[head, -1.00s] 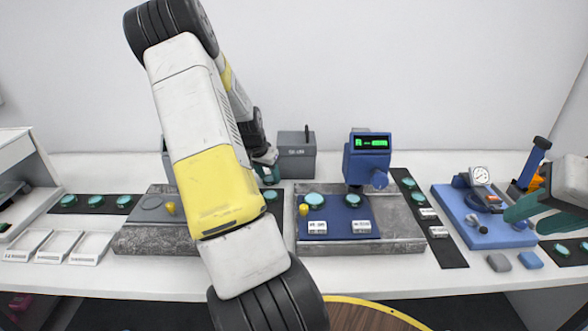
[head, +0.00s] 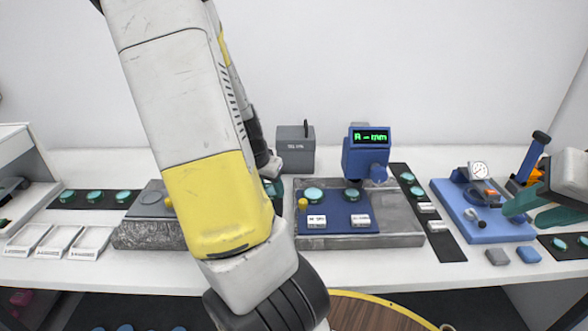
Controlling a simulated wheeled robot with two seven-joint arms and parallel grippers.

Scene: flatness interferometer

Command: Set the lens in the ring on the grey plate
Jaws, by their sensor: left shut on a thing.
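The grey plate (head: 148,232) is a stone-like block left of centre, partly hidden by my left arm. A flat round ring (head: 151,198) lies on its top and looks empty. My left gripper (head: 273,184) is behind my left forearm, right of and behind the grey plate. It is shut on a lens; the lens is mostly hidden, and I cannot separate it clearly from the teal fingers. My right gripper (head: 526,212), with teal fingers apart, is open and empty at the far right, beside the blue fixture.
A second stone block (head: 397,230) bears a blue mat with two teal lenses (head: 314,195) and a blue gauge head (head: 366,155). A dark strip with several lenses (head: 66,207) and white trays (head: 28,240) lie at left. A blue fixture (head: 485,225) with a dial stands right.

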